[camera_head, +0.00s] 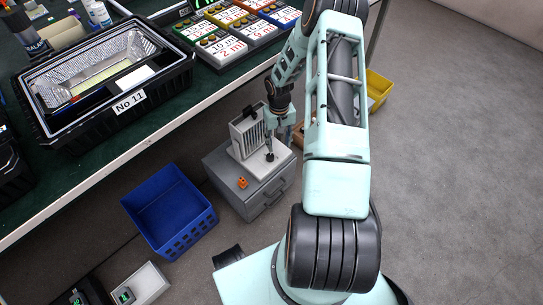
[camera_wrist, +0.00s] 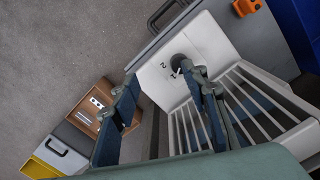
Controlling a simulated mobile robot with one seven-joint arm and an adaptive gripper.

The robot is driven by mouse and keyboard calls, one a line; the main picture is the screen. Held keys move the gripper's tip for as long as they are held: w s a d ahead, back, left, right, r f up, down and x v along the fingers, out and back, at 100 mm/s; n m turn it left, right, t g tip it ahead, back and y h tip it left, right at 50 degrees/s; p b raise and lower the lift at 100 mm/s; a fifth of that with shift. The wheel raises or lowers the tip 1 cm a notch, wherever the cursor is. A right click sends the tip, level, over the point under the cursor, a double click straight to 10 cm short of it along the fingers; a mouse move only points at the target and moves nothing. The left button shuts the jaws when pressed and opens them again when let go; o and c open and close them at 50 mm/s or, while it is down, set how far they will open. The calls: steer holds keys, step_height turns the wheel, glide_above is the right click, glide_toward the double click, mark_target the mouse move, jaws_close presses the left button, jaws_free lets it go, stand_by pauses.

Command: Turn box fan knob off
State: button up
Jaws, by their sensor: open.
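The box fan (camera_head: 241,131) is a whitish box with a grille and a flat base plate, standing on a grey drawer cabinet. Its round dark knob (camera_head: 270,157) sits on the base plate in front of the grille. In the wrist view the knob (camera_wrist: 178,62) lies close to the tip of the right finger, with small printed numbers beside it. My gripper (camera_head: 271,143) points down over the base plate. In the wrist view its two fingers (camera_wrist: 161,76) are spread, with nothing held between them. The right finger covers part of the grille, and contact with the knob cannot be told.
An orange part (camera_head: 242,183) lies on the cabinet top (camera_head: 221,166). A blue crate (camera_head: 170,212) stands on the floor to the left. The green workbench (camera_head: 120,153) edge runs above and left. A yellow bin (camera_head: 378,90) is behind my arm. Floor at right is clear.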

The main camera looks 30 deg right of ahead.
mark_target(270, 156)
steer(key=shift+w+a+f+t+y, duration=0.3)
steer(key=shift+w+a+f, duration=0.6)
steer(key=shift+a+f, duration=0.2)
steer(key=f+b, duration=0.1)
steer(key=f, duration=0.2)
steer(key=f+b, duration=0.1)
steer(key=f, duration=0.2)
steer(key=shift+a+f+b, duration=0.2)
steer(key=shift+f+b, duration=0.05)
steer(key=shift+b, duration=0.05)
steer(key=shift+c, duration=0.2)
jaws_close()
steer(key=shift+n, duration=0.5)
steer(key=n+b, duration=0.1)
steer(key=n, duration=0.4)
steer(key=shift+w+n, duration=0.1)
steer(key=shift+n, duration=0.2)
steer(key=n+b, duration=0.1)
steer(key=n, duration=0.4)
steer(key=shift+n, duration=0.4)
